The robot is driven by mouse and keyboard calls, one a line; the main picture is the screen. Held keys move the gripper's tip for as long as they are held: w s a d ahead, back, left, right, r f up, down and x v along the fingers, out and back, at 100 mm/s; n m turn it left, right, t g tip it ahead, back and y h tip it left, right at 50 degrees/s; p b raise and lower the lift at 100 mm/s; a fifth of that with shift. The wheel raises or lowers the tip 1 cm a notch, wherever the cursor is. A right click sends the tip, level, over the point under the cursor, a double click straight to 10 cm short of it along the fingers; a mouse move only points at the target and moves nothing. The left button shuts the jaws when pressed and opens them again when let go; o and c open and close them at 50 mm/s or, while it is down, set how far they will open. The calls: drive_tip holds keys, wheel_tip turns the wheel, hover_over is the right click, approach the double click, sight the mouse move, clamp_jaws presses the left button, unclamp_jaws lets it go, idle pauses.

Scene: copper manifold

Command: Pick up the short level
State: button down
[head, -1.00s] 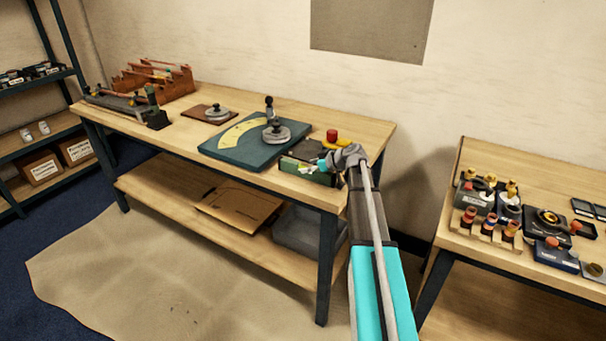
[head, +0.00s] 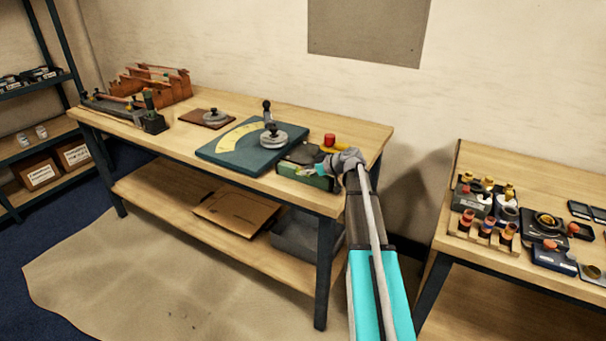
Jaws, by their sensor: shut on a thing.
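My gripper (head: 327,167) is at the right end of the long wooden bench, low over a green-sided tray (head: 303,177). Its fingers are shut on a small piece at the tray's right side. I take this piece to be the short level, but it is mostly hidden by the fingers and too small to make out. I cannot tell whether it is clear of the tray.
A red-topped item (head: 329,139) stands just behind my gripper. A teal board (head: 225,158) with a yellow scale and a round grey weight (head: 273,138) lies to the left. A second bench (head: 500,247) with several fittings is at the right.

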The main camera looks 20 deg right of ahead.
drive_tip(key=shift+r, duration=0.1)
drive_tip(key=shift+r+p, duration=0.95)
drive_tip(key=shift+p, duration=0.1)
drive_tip(key=s+a+r+p, duration=0.1)
drive_tip(key=s+r+p, duration=1)
drive_tip(key=s, duration=0.3)
drive_tip(key=shift+a, duration=0.4)
drive_tip(key=shift+w, duration=0.15)
